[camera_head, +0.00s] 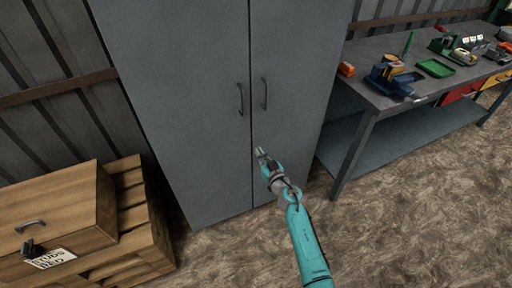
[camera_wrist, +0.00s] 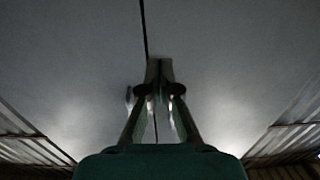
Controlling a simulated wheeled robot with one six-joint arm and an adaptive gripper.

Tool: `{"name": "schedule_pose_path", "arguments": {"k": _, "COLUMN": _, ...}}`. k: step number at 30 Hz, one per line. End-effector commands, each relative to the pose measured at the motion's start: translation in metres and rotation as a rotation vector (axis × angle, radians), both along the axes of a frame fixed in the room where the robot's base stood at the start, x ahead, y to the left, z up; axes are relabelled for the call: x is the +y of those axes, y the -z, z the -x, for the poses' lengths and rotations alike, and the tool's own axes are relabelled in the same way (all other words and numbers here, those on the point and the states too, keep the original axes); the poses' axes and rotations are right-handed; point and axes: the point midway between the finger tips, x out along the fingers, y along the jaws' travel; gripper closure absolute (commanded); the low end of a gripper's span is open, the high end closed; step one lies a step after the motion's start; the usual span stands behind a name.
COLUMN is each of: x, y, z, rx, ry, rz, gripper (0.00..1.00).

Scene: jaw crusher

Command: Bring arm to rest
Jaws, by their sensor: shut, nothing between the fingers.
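My gripper (camera_head: 260,153) is at the end of my teal arm, in front of the grey cabinet in the head view. In the wrist view my gripper (camera_wrist: 159,66) points at the cabinet doors, and its fingertips are together with nothing between them. The grey cabinet (camera_head: 210,70) has two closed doors with a dark vertical seam and two handles (camera_head: 240,98). The gripper appears below the handles in the head view. I cannot tell its exact distance from the doors.
A wooden crate (camera_head: 60,205) with a labelled front stands at the lower left. A workbench (camera_head: 390,105) with tools and a green tray (camera_head: 435,68) stands at the right. The brown floor (camera_head: 400,210) at the lower right is clear.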

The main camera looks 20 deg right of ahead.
Motion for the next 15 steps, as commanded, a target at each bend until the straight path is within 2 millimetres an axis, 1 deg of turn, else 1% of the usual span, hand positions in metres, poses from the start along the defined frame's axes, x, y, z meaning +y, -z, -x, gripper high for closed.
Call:
{"name": "schedule_pose_path", "arguments": {"k": 1, "x": 0.000, "y": 0.000, "z": 0.008, "rx": 0.000, "ry": 0.001, "rz": 0.000, "gripper": 1.00}}
{"name": "schedule_pose_path", "arguments": {"k": 3, "x": 0.000, "y": 0.000, "z": 0.016, "rx": 0.000, "ry": 0.001, "rz": 0.001, "gripper": 1.00}}
{"name": "schedule_pose_path", "arguments": {"k": 6, "x": 0.000, "y": 0.000, "z": 0.025, "rx": 0.000, "ry": 0.001, "rz": -0.001, "gripper": 1.00}}
{"name": "schedule_pose_path", "arguments": {"k": 9, "x": 0.000, "y": 0.000, "z": 0.029, "rx": 0.000, "ry": 0.001, "rz": 0.000, "gripper": 1.00}}
{"name": "schedule_pose_path", "arguments": {"k": 15, "x": 0.000, "y": 0.000, "z": 0.031, "rx": 0.000, "ry": 0.000, "rz": 0.000, "gripper": 1.00}}
